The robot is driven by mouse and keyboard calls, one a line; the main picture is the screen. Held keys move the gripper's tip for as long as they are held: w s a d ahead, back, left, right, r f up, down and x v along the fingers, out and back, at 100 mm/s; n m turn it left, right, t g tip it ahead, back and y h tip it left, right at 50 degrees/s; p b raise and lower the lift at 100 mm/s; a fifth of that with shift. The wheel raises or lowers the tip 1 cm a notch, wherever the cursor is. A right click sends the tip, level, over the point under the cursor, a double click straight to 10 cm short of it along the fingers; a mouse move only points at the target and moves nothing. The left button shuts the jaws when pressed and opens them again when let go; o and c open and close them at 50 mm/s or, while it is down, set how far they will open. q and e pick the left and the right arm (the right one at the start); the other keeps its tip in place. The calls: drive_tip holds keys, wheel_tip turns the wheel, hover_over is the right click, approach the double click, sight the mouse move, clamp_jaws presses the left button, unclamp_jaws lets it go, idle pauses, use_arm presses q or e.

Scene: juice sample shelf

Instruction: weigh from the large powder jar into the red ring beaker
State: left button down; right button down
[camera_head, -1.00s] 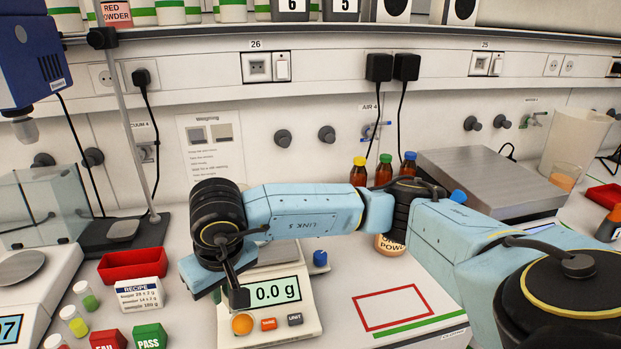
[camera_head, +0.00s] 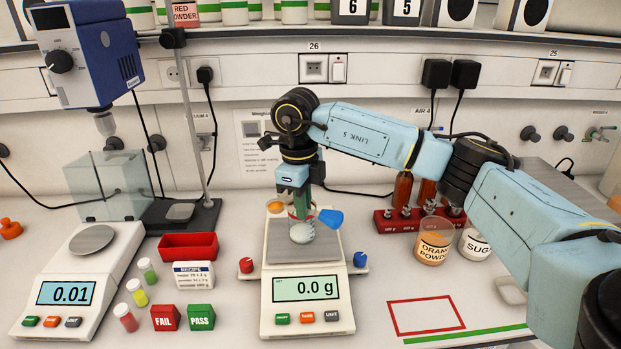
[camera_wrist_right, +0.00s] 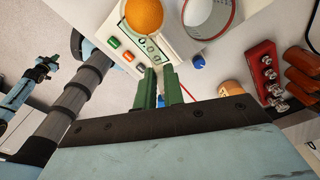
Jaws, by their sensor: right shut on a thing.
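The large powder jar (camera_head: 433,243), labelled orange powder, stands right of the balance (camera_head: 308,290). The red ring beaker (camera_head: 302,232) stands on the balance pan with pale material in it; its red rim ring shows in the right wrist view (camera_wrist_right: 212,36). My right gripper (camera_head: 300,205) points down at the beaker, shut on what looks like a scoop; its round orange load (camera_head: 275,206) shows left of the fingers and large in the right wrist view (camera_wrist_right: 144,15). The scoop's handle is mostly hidden. My left gripper (camera_wrist_right: 46,66) seems to show small in the right wrist view, its jaws unclear.
The balance reads 0.0 g. A blue paddle-shaped thing (camera_head: 330,218) shows beside the beaker. The sugar jar (camera_head: 475,244) and a red rack (camera_head: 393,222) of bottles stand at right. A second balance (camera_head: 78,285) is at left. The red-outlined area (camera_head: 425,315) is empty.

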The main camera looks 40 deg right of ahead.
drive_tip(key=d+m+y+b, duration=0.1)
drive_tip(key=m, duration=0.1)
drive_tip(key=d+m+y+b, duration=0.1)
drive_tip(key=m, duration=0.1)
drive_tip(key=m+y+b, duration=0.1)
drive_tip(key=m, duration=0.1)
drive_tip(key=shift+w+d+r+m+t, duration=0.3)
drive_tip(key=shift+w+d, duration=0.05)
drive_tip(key=shift+d, duration=0.05)
idle(1.0)
drive_tip(key=y, duration=0.1)
drive_tip(key=r+y, duration=0.1)
drive_tip(key=y, duration=0.1)
drive_tip(key=shift+d+r+y, duration=0.1)
drive_tip(key=shift+d+y, duration=0.2)
drive_tip(key=shift+d, duration=0.05)
